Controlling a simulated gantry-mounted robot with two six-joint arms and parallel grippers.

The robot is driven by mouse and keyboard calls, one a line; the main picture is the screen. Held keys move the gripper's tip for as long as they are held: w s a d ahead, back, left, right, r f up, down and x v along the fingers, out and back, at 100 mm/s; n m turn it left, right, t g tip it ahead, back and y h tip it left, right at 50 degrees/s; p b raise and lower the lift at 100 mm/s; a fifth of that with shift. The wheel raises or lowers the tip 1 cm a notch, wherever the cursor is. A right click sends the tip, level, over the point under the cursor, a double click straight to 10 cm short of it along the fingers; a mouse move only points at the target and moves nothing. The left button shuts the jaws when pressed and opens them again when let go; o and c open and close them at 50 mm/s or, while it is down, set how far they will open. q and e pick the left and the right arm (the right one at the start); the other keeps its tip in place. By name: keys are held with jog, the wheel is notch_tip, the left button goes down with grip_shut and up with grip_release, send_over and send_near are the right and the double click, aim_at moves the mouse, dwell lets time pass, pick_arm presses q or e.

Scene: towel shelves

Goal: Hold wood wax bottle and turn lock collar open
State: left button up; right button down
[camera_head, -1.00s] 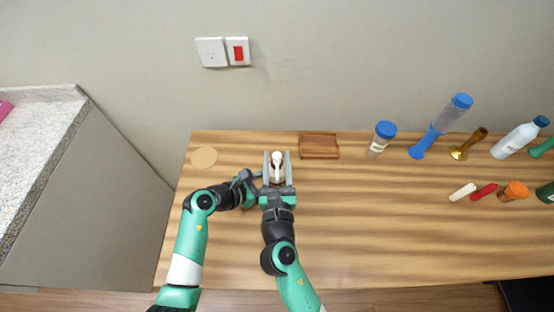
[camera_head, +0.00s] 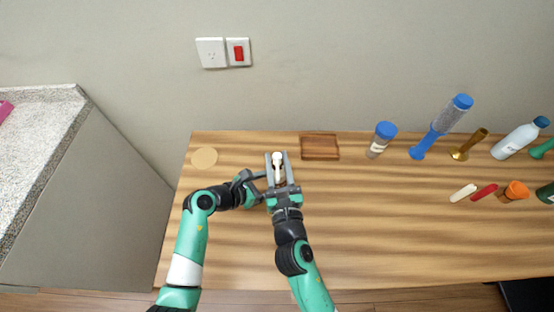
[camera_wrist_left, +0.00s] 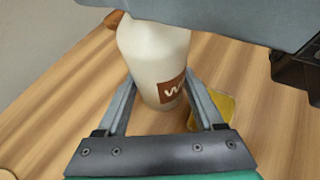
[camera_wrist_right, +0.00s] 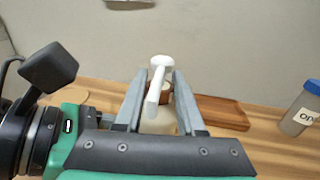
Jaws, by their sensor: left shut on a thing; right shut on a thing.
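The wood wax bottle (camera_wrist_left: 155,50) stands upright, cream with a brown label, its upper part hidden behind my right gripper in the left wrist view. Its white nozzle (camera_wrist_right: 160,70) and brown lock collar (camera_wrist_right: 166,88) show in the right wrist view. My left gripper (camera_wrist_left: 160,85) is shut on the bottle's body from the side. My right gripper (camera_head: 277,156) is above it, its fingers on either side of the collar, shut on it. In the head view the white nozzle (camera_head: 277,162) shows between the right fingers. Whether the collar is open cannot be told.
A round tan coaster (camera_head: 204,157) lies to the left and a wooden tray (camera_head: 319,155) to the right. A yellow patch (camera_wrist_left: 225,108) is beside the bottle. A blue-capped jar (camera_head: 378,146) and several other items are farther right. The middle front is clear.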

jog(key=c, duration=0.5)
grip_release()
jog(key=shift+s, duration=0.15)
jog(key=s+d, duration=0.1)
jog(key=s, duration=1)
jog(key=shift+s+d, duration=0.35)
jog(key=shift+d, duration=0.05)
jog(key=shift+o, duration=0.2)
